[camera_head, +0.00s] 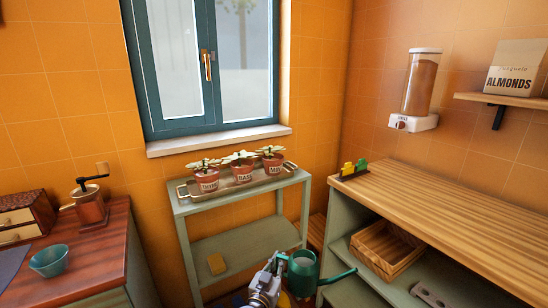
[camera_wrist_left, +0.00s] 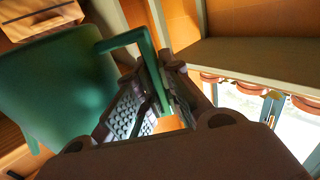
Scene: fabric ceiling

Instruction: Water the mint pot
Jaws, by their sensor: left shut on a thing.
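A green watering can (camera_head: 303,275) is held by its handle in my left gripper (camera_head: 280,264), low in front of the plant stand, its spout pointing right. In the left wrist view, the can's body (camera_wrist_left: 60,88) fills the left side and its handle (camera_wrist_left: 128,38) runs between the fingers of my left gripper (camera_wrist_left: 155,95). The mint pot (camera_head: 272,168) is the right one of three terracotta pots in a tray on the stand's top; its label is partly readable. It stands above and behind the can. My right gripper is not seen.
The basil pot (camera_head: 243,174) and thyme pot (camera_head: 207,182) share the tray (camera_head: 183,192) on the green stand (camera_head: 233,243). A wooden counter (camera_head: 450,205) stands right, with a wooden crate (camera_head: 385,252) on its lower shelf. A left counter holds a teal bowl (camera_head: 48,261) and grinder (camera_head: 90,208).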

